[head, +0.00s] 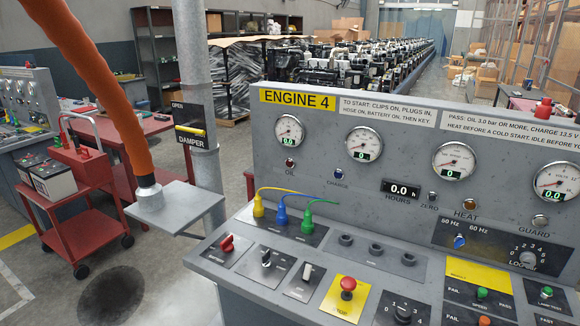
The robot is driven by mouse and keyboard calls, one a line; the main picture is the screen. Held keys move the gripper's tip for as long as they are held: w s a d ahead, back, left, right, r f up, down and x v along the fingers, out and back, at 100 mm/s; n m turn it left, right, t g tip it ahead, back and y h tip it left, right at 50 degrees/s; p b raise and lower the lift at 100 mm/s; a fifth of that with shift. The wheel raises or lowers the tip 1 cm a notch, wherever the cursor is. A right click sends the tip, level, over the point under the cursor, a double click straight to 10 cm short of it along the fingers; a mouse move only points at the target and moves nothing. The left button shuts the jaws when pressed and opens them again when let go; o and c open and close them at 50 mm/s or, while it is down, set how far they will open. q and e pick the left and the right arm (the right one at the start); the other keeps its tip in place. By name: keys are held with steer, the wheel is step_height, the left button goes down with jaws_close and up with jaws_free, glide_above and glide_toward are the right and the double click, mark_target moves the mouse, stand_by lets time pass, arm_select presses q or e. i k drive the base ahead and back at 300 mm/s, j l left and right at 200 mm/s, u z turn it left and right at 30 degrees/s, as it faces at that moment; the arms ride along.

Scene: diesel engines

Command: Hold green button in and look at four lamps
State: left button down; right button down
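A green button (547,292) sits on a small dark plate at the right of the desk; the label under it seems to read lamp test. Nothing touches it. Another green knob or button (482,293) is left of it, beside the word FAIL. On the upright panel are four small round lamps: the dark red OIL lamp (290,162), the dark blue CHARGE lamp (339,173), the brownish HEAT lamp (469,204) and the pale GUARD lamp (540,220). None looks clearly lit. Neither of my grippers is in view.
The desk also bears a red mushroom button (348,284) on a yellow plate, a red switch (227,243), a rotary knob (403,311) and yellow, blue and green plugs (281,215). A post with a damper lever (190,130) and a grey plate (175,207) stand left.

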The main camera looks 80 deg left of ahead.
mark_target(549, 291)
steer(key=i+l, duration=0.5)
steer(key=l, duration=0.2)
steer(key=u, duration=2.95)
steer(key=i, duration=0.5)
